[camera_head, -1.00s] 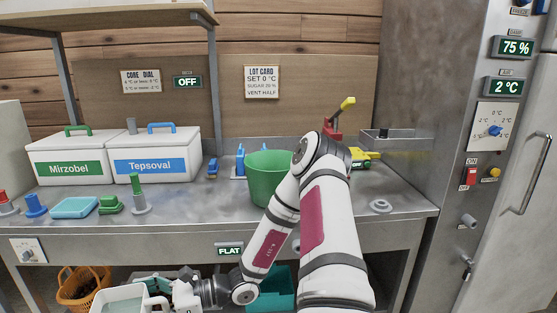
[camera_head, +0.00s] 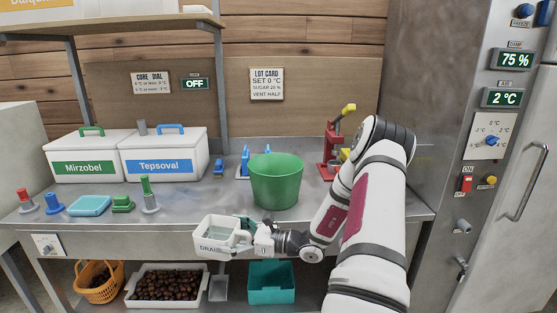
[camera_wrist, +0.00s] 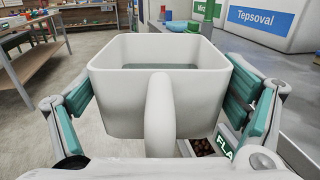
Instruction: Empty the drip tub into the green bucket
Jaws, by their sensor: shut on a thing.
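The drip tub (camera_head: 212,247) is a white square tub with a handle, marked with partly hidden letters. My gripper (camera_head: 248,233) is shut on it and holds it level in the air at the counter's front edge. In the wrist view the tub (camera_wrist: 125,103) fills the middle, with its handle toward me and greyish liquid inside. The gripper's teal-padded fingers (camera_wrist: 162,118) stand on both sides of the handle. The green bucket (camera_head: 276,185) stands upright on the counter, behind and to the right of the tub, apart from it. Its inside floor is hidden.
White boxes Mirzobel (camera_head: 85,167) and Tepsoval (camera_head: 160,166) stand at the counter's left. A red press (camera_head: 331,160) is right of the bucket. Below are an orange basket (camera_head: 98,288), a white crate of chestnuts (camera_head: 135,298) and a teal bin (camera_head: 271,287).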

